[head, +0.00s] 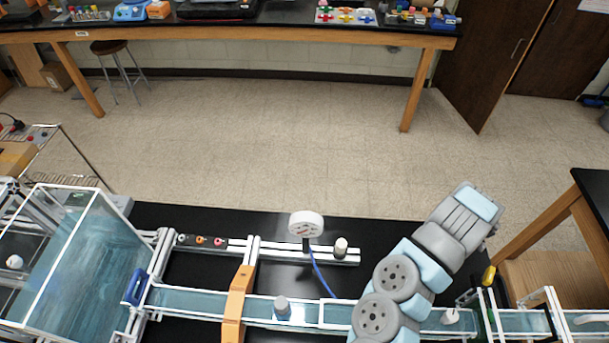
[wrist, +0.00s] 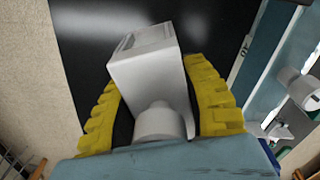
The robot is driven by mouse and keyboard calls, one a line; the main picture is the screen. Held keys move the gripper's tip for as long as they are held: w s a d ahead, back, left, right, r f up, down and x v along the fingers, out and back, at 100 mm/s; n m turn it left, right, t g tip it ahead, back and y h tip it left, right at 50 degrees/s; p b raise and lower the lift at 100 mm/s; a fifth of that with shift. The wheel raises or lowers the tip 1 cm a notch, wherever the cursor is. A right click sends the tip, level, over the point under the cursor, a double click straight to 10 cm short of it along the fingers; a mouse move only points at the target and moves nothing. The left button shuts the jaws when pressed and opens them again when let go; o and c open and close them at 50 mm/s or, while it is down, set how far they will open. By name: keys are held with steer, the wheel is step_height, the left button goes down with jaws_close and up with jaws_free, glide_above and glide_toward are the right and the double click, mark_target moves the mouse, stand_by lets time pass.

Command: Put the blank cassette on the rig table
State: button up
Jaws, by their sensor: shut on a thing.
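In the wrist view my gripper (wrist: 154,78) has its two yellow fingers on either side of a white, box-shaped piece with a round base, which I take to be the blank cassette (wrist: 145,65). The fingers are shut on it, and it looks tilted in the picture. Behind it is the black top of the rig table (wrist: 82,40); I cannot tell the gap between them. In the head view the black rig table (head: 190,218) runs along the bottom. My arm reaches over its right part, and the cassette cannot be made out there.
A clear water tank (head: 75,245) stands at left, joined to a long channel (head: 190,300) with an orange clamp (head: 238,300). A round gauge (head: 306,224) with a blue tube stands on a white rail. A yellow piece (head: 489,275) shows right of my arm. Bare black tabletop shows behind the rail.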

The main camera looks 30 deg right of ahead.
steer(key=shift+s, duration=0.35)
steer(key=shift+w+d+f, duration=0.1)
steer(key=shift+f, duration=0.05)
